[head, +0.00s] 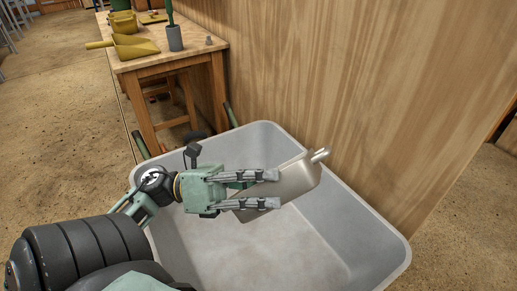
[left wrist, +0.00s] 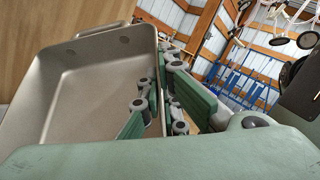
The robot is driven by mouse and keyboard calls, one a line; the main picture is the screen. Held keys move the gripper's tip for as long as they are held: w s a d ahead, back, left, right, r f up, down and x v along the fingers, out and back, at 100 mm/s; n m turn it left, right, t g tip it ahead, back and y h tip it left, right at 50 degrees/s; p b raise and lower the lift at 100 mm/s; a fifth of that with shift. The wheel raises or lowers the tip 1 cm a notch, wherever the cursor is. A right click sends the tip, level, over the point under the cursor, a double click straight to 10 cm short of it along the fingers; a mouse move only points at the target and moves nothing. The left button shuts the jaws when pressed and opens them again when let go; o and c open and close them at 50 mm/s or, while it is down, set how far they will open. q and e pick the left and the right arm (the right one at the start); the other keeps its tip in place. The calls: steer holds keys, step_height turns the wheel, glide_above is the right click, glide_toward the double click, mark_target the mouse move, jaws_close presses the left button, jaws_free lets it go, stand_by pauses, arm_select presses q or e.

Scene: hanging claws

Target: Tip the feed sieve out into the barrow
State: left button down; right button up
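The feed sieve (head: 296,182) is a grey-beige metal pan with a bar handle at its far end. My left gripper (head: 277,189) grips it by a side wall, one finger inside and one outside. It is held tilted over the barrow (head: 381,222), a large pale grey tub. In the left wrist view the inside of the sieve (left wrist: 95,88) shows bare metal, with no feed visible. The barrow floor in sight also looks bare; part is hidden behind the sieve and my arm. My right gripper is out of view.
A wooden wall (head: 350,80) rises close behind the barrow. A wooden bench (head: 145,62) at the back left holds a yellow scoop (head: 135,47), a grey cup (head: 174,38) with a green handle, and other yellow items. Open floor (head: 50,130) lies to the left.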

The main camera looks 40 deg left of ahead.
arm_select(q)
steer(key=shift+d+f, duration=0.1)
steer(key=shift+d, duration=0.2)
steer(key=shift+s+d+f+m, duration=0.1)
steer(key=shift+d+f+m, duration=0.05)
steer(key=shift+f+m, duration=0.15)
steer(key=shift+s+d+f+m+g+y+b, duration=0.1)
steer(key=shift+d+f+m+g+y+b, duration=0.25)
steer(key=shift+d+f+m+g+y, duration=0.35)
steer(key=shift+d+f, duration=0.25)
steer(key=shift+f, duration=0.35)
steer(key=d+f+m+y+b, duration=0.1)
steer(key=f+m+y, duration=0.1)
steer(key=f, duration=0.4)
steer(key=d+f+m+g+y+b, duration=0.1)
steer(key=d+f+y+b, duration=0.1)
steer(key=f+y, duration=0.2)
steer(key=shift+s+d+f+m+g, duration=0.2)
steer(key=shift+s+f+m+g, duration=0.15)
steer(key=shift+f, duration=1.1)
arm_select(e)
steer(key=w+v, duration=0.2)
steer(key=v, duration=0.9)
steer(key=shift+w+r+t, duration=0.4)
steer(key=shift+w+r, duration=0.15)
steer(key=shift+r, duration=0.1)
